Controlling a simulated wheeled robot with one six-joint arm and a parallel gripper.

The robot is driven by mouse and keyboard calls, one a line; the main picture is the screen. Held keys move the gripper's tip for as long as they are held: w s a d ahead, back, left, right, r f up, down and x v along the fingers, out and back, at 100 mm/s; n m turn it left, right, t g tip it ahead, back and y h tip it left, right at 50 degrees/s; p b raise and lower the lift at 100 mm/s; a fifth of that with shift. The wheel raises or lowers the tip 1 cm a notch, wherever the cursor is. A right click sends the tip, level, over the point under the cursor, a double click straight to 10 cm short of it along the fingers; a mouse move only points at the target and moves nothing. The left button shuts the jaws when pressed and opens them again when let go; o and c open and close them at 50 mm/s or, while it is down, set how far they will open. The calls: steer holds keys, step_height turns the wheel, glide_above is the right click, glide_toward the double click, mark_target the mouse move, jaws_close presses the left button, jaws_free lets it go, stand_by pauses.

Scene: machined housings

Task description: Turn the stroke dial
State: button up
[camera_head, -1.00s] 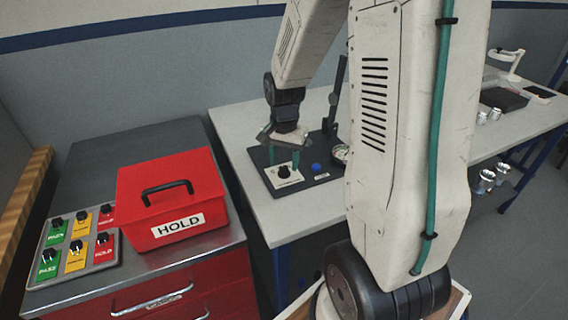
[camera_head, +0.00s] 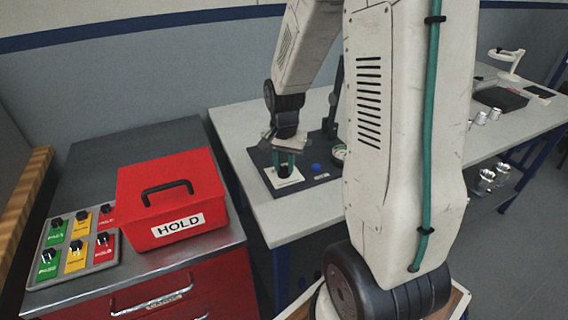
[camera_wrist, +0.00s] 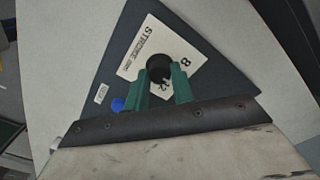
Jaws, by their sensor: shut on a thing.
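The stroke dial (camera_wrist: 159,66) is a round black knob on a white plate (camera_wrist: 132,62) printed "STROKE" with numbers. In the head view the dial (camera_head: 284,171) sits on its plate at the front left of a dark base. My gripper (camera_wrist: 161,80) has green fingers, one on each side of the knob, shut on it. In the head view my gripper (camera_head: 284,162) points down at the dial from above. The fingers hide part of the knob and of the printed scale, so I cannot read the setting.
A blue button (camera_head: 316,167) stands on the dark base (camera_head: 318,180) close to the dial, and it also shows in the wrist view (camera_wrist: 117,104). A red HOLD box (camera_head: 170,200) and a panel of coloured switches (camera_head: 78,240) are at the left. Metal parts (camera_head: 487,116) stand at the right.

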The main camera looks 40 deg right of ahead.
mark_target(284, 167)
steer(key=n, duration=0.4)
steer(key=shift+n, duration=2.2)
steer(key=o, duration=1)
step_height(284, 167, up, 8)
steer(key=shift+f, duration=0.1)
